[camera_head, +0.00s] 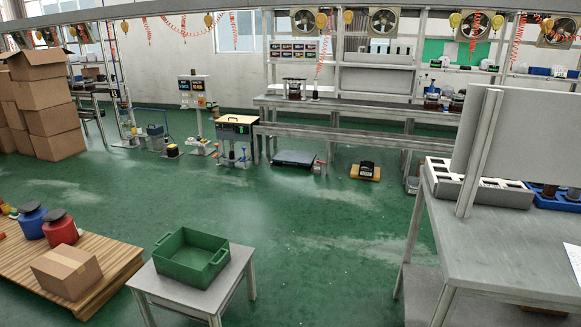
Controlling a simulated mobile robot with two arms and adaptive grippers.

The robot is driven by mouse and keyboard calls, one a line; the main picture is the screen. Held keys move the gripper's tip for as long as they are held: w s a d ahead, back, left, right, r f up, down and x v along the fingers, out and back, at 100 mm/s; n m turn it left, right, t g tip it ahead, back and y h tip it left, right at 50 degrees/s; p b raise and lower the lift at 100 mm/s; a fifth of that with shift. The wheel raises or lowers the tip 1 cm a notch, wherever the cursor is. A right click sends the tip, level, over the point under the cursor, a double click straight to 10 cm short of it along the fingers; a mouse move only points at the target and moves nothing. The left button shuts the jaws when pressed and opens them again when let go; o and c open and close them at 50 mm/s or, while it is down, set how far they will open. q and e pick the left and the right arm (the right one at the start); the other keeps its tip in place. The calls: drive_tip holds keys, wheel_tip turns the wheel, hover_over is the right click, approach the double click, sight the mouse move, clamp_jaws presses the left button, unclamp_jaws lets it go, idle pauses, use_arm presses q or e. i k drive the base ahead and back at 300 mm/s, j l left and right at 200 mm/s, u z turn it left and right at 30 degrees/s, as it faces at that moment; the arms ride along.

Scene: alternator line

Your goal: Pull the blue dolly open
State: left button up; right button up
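A low, flat, dark blue platform (295,158), which looks like the blue dolly, rests on the green floor in front of the long grey bench at the back. A small red part shows at its right end. I cannot tell whether it has a handle. Another small bluish item with a thin handle (156,131) stands farther left near the back wall, too small to make out. Neither of my grippers is in view.
A green crate (190,258) sits on a small grey table at the front. A wooden pallet (120,268) with a carton is at left. A grey workbench (500,235) stands at right. Stacked cartons (50,100) are back left. The middle floor is open.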

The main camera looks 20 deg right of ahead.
sight(294, 161)
drive_tip(key=i+l+z, duration=0.25)
drive_tip(key=i, duration=0.15)
drive_tip(key=i+z, duration=0.2)
drive_tip(key=i, duration=0.2)
drive_tip(key=i+z, duration=0.25)
drive_tip(key=i, duration=5.55)
